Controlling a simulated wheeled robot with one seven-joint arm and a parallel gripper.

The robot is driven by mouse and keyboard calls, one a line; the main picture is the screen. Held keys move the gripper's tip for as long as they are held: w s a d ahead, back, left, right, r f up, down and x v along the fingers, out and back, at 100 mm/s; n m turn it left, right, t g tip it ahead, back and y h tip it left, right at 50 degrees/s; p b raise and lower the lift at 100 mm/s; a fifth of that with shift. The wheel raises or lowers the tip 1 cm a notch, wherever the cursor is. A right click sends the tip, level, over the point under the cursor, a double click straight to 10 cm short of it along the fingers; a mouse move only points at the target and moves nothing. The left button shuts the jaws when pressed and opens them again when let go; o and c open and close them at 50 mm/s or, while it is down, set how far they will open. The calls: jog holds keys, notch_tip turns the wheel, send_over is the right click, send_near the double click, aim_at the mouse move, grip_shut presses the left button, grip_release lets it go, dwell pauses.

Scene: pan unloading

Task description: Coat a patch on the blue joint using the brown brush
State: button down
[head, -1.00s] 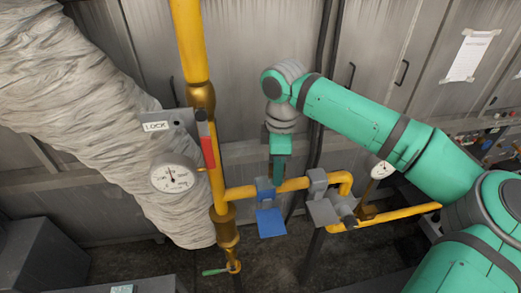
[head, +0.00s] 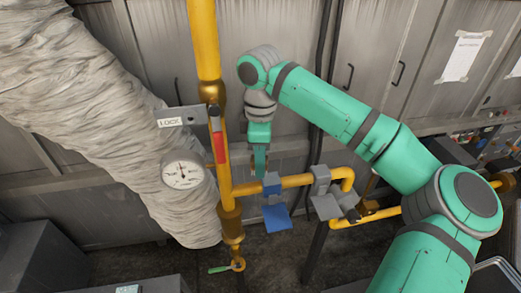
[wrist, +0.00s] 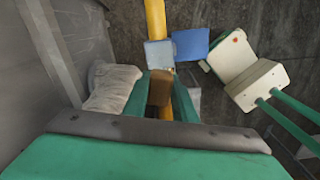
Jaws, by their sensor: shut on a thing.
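The blue joint (head: 272,186) sits on the horizontal yellow pipe, with a flat blue plate (head: 277,218) below it. In the wrist view the joint (wrist: 159,54) is a pale blue block just beyond my fingertips, beside the darker blue plate (wrist: 192,43). My gripper (head: 261,168) points down just left of and above the joint. In the wrist view my gripper (wrist: 160,90) is shut on the brown brush (wrist: 160,86), a brown block between the green fingers. The brush is hidden in the head view. I cannot tell whether it touches the joint.
A grey joint (head: 322,184) with a plate stands right of the blue one. The vertical yellow pipe (head: 204,45), a gauge (head: 184,171) and a LOCK plate (head: 171,122) are on the left. Grey panels back the scene.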

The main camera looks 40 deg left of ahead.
jog(key=shift+w+a+r, duration=0.1)
jog(key=shift+r, duration=0.75)
jog(key=shift+s+a+r, duration=0.15)
jog(key=shift+r, duration=0.25)
jog(key=shift+s+a+r, duration=0.1)
jog(key=shift+s+r, duration=0.05)
jog(key=shift+r, duration=0.55)
jog(key=shift+d+r, duration=0.3)
jog(key=shift+r, duration=0.15)
